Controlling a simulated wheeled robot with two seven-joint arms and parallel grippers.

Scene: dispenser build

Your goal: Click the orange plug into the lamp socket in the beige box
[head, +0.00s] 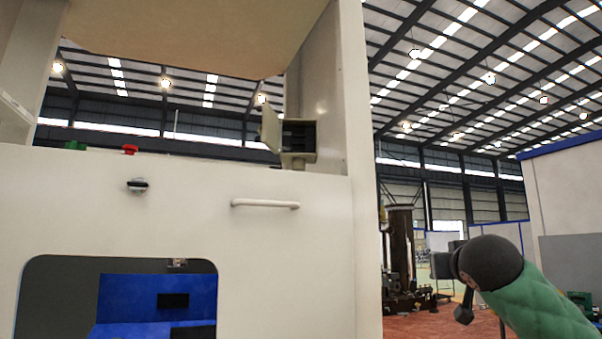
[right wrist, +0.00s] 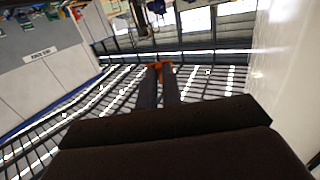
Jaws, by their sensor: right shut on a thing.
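The beige box (head: 298,158) stands on the ledge of the large cream machine in the head view, with its door (head: 270,125) swung open to the left. Its inside is dark, and I cannot make out the lamp socket. My right gripper (right wrist: 159,84) is shut on the orange plug (right wrist: 160,66), which shows as a small orange piece at the fingertips in the right wrist view. In the head view my right arm is at the lower right, well apart from the box, and the plug cannot be made out there. My left gripper is not in view.
A cream post (head: 345,90) rises just right of the box.

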